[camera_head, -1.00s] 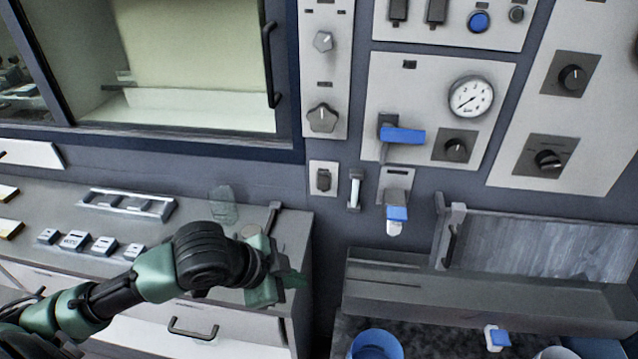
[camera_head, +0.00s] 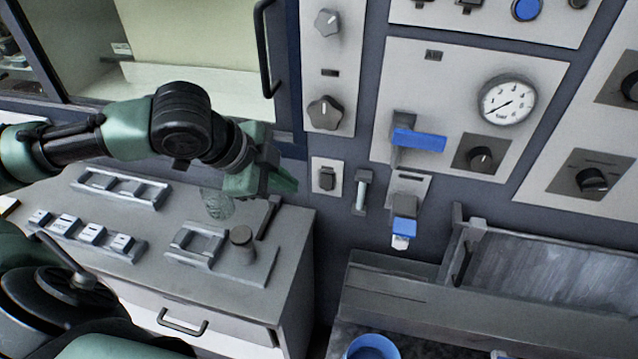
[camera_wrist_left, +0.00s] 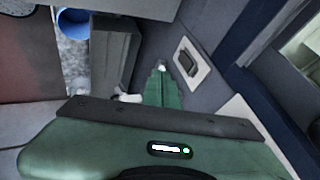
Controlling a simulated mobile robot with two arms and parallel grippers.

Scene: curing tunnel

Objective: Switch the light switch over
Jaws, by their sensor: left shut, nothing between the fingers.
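The light switch (camera_head: 327,177) is a dark rocker on a small pale plate, set on the dark wall below the panel with two knobs. It also shows in the left wrist view (camera_wrist_left: 188,61), right of the fingers. My left gripper (camera_head: 290,184) is shut and empty, a short way left of the switch in the head view. In the left wrist view its green fingers (camera_wrist_left: 161,85) are together and point toward the wall beside the plate. I cannot tell whether they touch the wall. My right gripper is not in view.
A grey cabinet (camera_head: 225,268) with blocks, trays and a clear glass (camera_head: 216,203) stands below my left arm. A small vertical handle (camera_head: 361,190) and a blue-levered tap (camera_head: 404,228) are right of the switch. A blue bucket (camera_head: 372,347) sits lower right.

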